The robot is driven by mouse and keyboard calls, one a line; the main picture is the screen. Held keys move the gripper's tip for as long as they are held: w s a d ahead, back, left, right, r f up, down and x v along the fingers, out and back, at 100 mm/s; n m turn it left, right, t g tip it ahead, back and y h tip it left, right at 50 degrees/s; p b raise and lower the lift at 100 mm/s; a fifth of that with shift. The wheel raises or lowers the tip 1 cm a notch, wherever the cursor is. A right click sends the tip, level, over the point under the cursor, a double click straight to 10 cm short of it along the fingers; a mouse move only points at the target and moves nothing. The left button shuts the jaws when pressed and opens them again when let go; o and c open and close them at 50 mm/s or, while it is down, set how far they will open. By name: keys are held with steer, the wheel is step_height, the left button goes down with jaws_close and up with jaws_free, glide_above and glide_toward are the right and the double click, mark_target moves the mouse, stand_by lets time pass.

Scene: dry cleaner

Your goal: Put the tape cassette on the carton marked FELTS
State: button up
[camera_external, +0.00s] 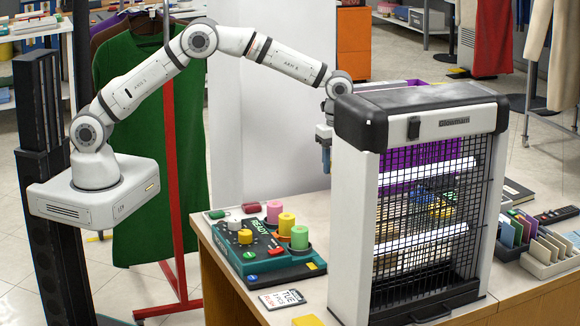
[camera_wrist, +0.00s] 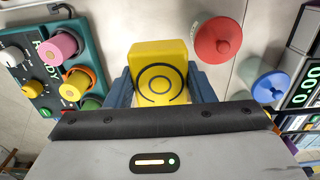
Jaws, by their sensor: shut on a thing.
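My gripper (camera_wrist: 163,88) has its blue fingers shut on a yellow block with dark rings on its face, which I take to be the tape cassette (camera_wrist: 160,62). In the external view my gripper (camera_external: 325,150) is above the counter, behind the left edge of a large grilled appliance. The held cassette cannot be made out there. No carton with a readable FELTS mark shows in either view; the appliance hides much of the counter behind it.
The white, black-topped appliance (camera_external: 348,210) stands tall at the counter front. A teal READY box (camera_external: 262,262) with coloured cylinders is to its left. The wrist view shows a red knobbed piece (camera_wrist: 217,42), a blue one (camera_wrist: 270,84) and a digital display (camera_wrist: 307,90).

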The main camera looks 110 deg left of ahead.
steer(key=w+d+r+p, duration=0.2)
steer(key=w+d+r, duration=0.25)
steer(key=d, duration=0.65)
steer(key=f, duration=0.3)
steer(key=f+p, duration=0.1)
steer(key=f, duration=0.2)
steer(key=w+f+p, duration=0.1)
steer(key=f, duration=0.2)
steer(key=shift+f, duration=0.4)
steer(key=shift+f, duration=0.2)
steer(key=o, duration=1)
steer(key=shift+r, duration=0.1)
steer(key=shift+c, duration=0.2)
